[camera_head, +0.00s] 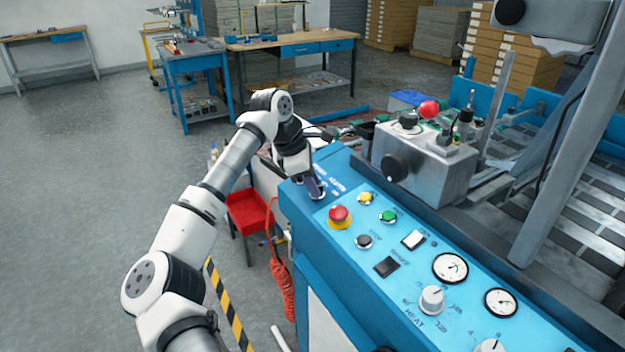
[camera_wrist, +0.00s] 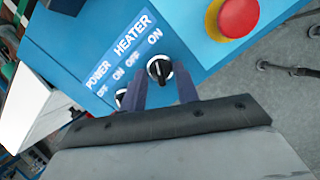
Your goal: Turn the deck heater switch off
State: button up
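The heater switch (camera_wrist: 159,70) is a black rotary knob with a white mark, on the blue panel below the HEATER label (camera_wrist: 132,35). Its mark runs nearly upright in the wrist view and looks lined up with ON rather than OFF. My gripper (camera_wrist: 161,88) is open, with one finger to each side of the knob at its tips. I cannot tell whether either finger touches it. In the head view my gripper (camera_head: 315,190) points down at the panel's far left end and hides the switch.
The power switch (camera_wrist: 121,97) is beside the left finger, partly hidden. A red emergency button (camera_head: 340,214) on yellow stands close by. Yellow (camera_head: 365,198) and green (camera_head: 388,216) buttons follow on the blue panel (camera_head: 440,262). A grey metal box (camera_head: 432,165) rises behind.

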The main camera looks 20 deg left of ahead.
grip_shut()
jog(key=shift+f+n, duration=0.15)
jog(key=shift+n, duration=0.15)
jog(key=shift+n+b, duration=0.9)
jog(key=n+b, duration=0.1)
jog(key=n+t+b, duration=0.1)
jog(key=n, duration=0.1)
jog(key=shift+s+f+n+y, duration=0.1)
jog(key=shift+s+n+y, duration=0.05)
jog(key=shift+n+y, duration=0.15)
jog(key=n+y+b, duration=0.1)
jog(key=n+b, duration=0.2)
jog(key=n, duration=0.3)
jog(key=shift+d, duration=0.15)
jog(key=shift+n, duration=0.3)
